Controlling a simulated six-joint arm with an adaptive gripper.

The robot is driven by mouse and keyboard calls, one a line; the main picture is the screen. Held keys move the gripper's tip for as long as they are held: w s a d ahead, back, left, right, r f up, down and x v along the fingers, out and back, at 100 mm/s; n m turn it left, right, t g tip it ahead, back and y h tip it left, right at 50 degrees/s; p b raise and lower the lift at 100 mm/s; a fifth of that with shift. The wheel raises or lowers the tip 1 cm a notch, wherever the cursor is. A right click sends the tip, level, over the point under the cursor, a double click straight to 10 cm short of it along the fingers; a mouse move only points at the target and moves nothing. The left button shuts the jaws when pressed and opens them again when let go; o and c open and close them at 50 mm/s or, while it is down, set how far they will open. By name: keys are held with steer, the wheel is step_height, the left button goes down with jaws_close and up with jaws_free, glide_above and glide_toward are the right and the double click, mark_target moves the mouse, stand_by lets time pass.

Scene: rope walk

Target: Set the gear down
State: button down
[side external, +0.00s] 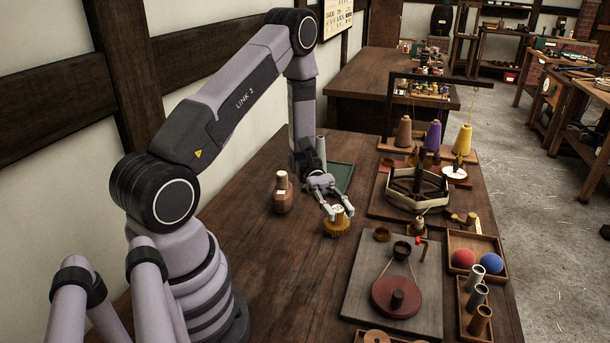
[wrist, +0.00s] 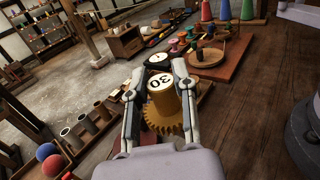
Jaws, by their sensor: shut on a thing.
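The gear (side external: 337,229) is brass-coloured and toothed, with a tall hub. In the wrist view the gear (wrist: 166,121) shows a white top marked 30. My gripper (side external: 340,213) is shut on the hub, one finger on each side; it also shows in the wrist view (wrist: 160,84). The teeth sit below the fingertips, and the gear looks about upright. It is at or just above the bare wooden tabletop; I cannot tell whether it touches.
A brown bottle-like object (side external: 283,193) stands to the left. A grey board with a red wheel (side external: 397,297) lies at the front right. A board with a hexagonal frame (side external: 416,187) is behind it. A tray with a red ball (side external: 463,258) and blue ball is at right. Bare wood (side external: 270,265) is at front left.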

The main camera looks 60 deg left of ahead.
steer(key=s+a+f+m+g+y, duration=0.2)
steer(key=s+a+m+g+y, duration=0.4)
steer(key=s+a+m+g, duration=0.4)
steer(key=s+a+f+m+g+y, duration=0.1)
steer(key=s+a+m+g+y, duration=0.15)
steer(key=a+y, duration=0.35)
steer(key=s+a+f+m+g+y, duration=0.1)
steer(key=s+a+m+g+y, duration=0.1)
steer(key=a+m+g+y, duration=0.3)
steer(key=w+a+m+t+y, duration=0.6)
steer(key=a+y, duration=0.3)
steer(key=a, duration=0.1)
steer(key=w+a+m+t+y, duration=0.6)
steer(key=a+t+y, duration=0.1)
steer(key=a+y, duration=0.15)
steer(key=w+a+f, duration=0.3)
steer(key=a, duration=0.1)
steer(key=w+a+f, duration=0.3)
steer(key=a+f, duration=0.1)
steer(key=w+a+f, duration=0.3)
steer(key=a, duration=0.1)
steer(key=shift+f, duration=1.8)
